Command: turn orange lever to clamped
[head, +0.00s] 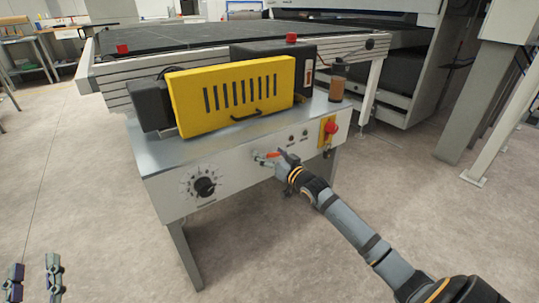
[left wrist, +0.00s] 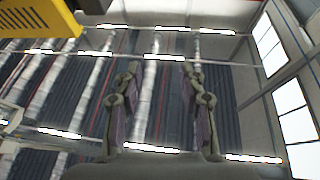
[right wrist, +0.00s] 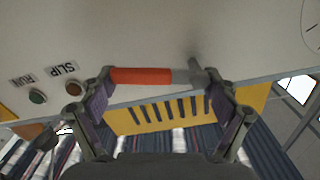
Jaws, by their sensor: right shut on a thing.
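The orange lever (head: 272,155) is on the front panel of the yellow-covered machine, right of the black dial. In the right wrist view the orange handle (right wrist: 140,76) lies nearly level in the picture, with its grey hub (right wrist: 190,76) at the right end. My right gripper (head: 280,163) is at the lever. Its fingers (right wrist: 165,100) are shut on the lever, one near the handle's free end and one near the hub. Any clamped marking is not readable. My left gripper (head: 36,277) is low at the left, away from the machine; its fingers (left wrist: 157,95) are apart and empty.
The front panel (head: 235,175) carries a black dial (head: 205,187) and a red knob (head: 331,127) on a yellow plate. The yellow cover (head: 230,95) is above. The floor in front is clear.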

